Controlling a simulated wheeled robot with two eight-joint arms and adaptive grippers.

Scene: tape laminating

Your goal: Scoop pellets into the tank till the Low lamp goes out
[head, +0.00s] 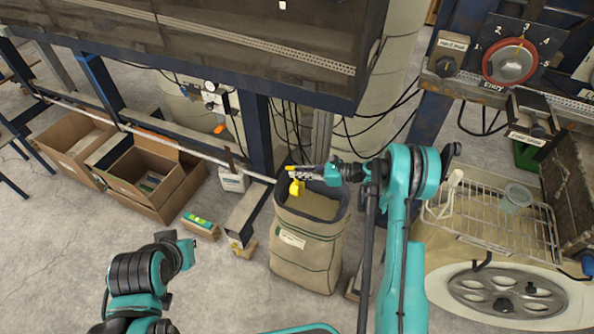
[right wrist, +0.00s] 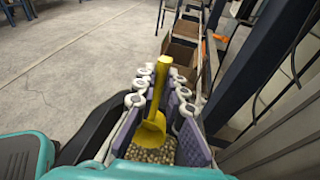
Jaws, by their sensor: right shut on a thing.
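My right gripper (head: 300,172) is shut on a yellow scoop (head: 296,187) above the open mouth of a brown sack (head: 305,245). In the right wrist view the yellow scoop (right wrist: 154,125) lies between the purple finger pads, its handle pointing away. Pale pellets (right wrist: 150,155) show by its bowl; I cannot tell whether they lie in the scoop or in the sack. Tan contents (head: 315,205) show inside the sack. My left gripper (head: 186,252) is at the lower left, away from the sack, and its jaws are unclear. I cannot make out the tank or a Low lamp for certain.
Open cardboard boxes (head: 150,172) stand on the floor at left. A dark machine housing (head: 220,40) overhangs the sack's far side. A dial panel (head: 510,62) is at upper right, above a wire rack (head: 490,215).

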